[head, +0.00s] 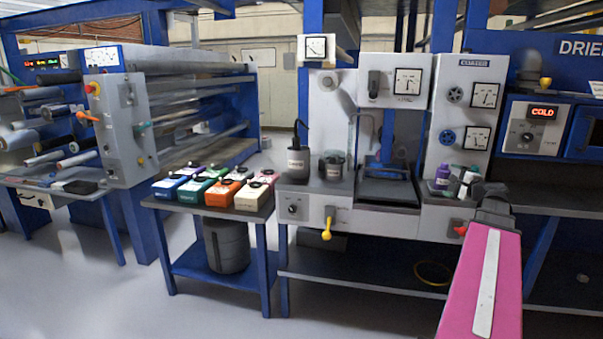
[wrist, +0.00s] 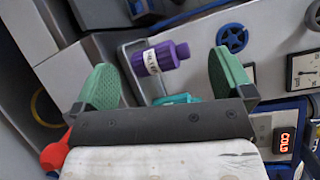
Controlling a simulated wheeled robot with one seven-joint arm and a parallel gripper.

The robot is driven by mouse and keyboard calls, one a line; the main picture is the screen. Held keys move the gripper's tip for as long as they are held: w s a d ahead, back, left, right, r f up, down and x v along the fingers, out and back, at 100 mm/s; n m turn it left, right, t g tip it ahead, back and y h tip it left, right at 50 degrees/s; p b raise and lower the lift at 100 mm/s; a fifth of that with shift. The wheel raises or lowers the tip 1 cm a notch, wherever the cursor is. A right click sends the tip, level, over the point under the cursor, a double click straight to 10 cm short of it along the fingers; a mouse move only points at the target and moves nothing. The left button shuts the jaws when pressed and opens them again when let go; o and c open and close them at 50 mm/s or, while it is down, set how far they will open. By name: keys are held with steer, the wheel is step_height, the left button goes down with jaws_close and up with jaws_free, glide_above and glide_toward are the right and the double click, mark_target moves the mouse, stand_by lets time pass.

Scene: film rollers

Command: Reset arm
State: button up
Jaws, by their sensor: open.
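My arm with its pink cover (head: 485,285) reaches in from the lower right of the head view. My gripper (head: 490,195) is at its end, small and dark there, beside the right of the bench. In the wrist view my gripper (wrist: 163,62) has its two green fingers spread wide, with nothing held between them. A purple bottle with a white label (wrist: 160,58) shows beyond the fingers, apart from them, by a grey bracket. The purple bottle also stands on the bench in the head view (head: 442,177). A teal item (wrist: 175,99) is partly hidden behind my gripper's palm.
A red knob (wrist: 55,155) is close to my gripper's left side in the wrist view. The control panel with dials (head: 468,100) rises behind the bottles. A heater box reading COLD (head: 543,113) is at right. Several coloured boxes (head: 210,188) cover a blue-legged table.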

steer(key=s+a+f+n+g+y, duration=0.1)
steer(key=a+f+n+g, duration=0.35)
steer(key=a+f, duration=0.6)
steer(key=s+a+f+n+g, duration=0.2)
steer(key=a+f+n+g, duration=0.25)
steer(key=a+f, duration=0.65)
steer(key=s+a+f+n+g+h, duration=0.5)
steer(key=s+a+f+n+g, duration=0.2)
steer(key=s+a+f, duration=0.7)
steer(key=shift+s+n+g+h, duration=0.15)
steer(key=shift+n+g+h, duration=0.2)
steer(key=shift+n, duration=0.45)
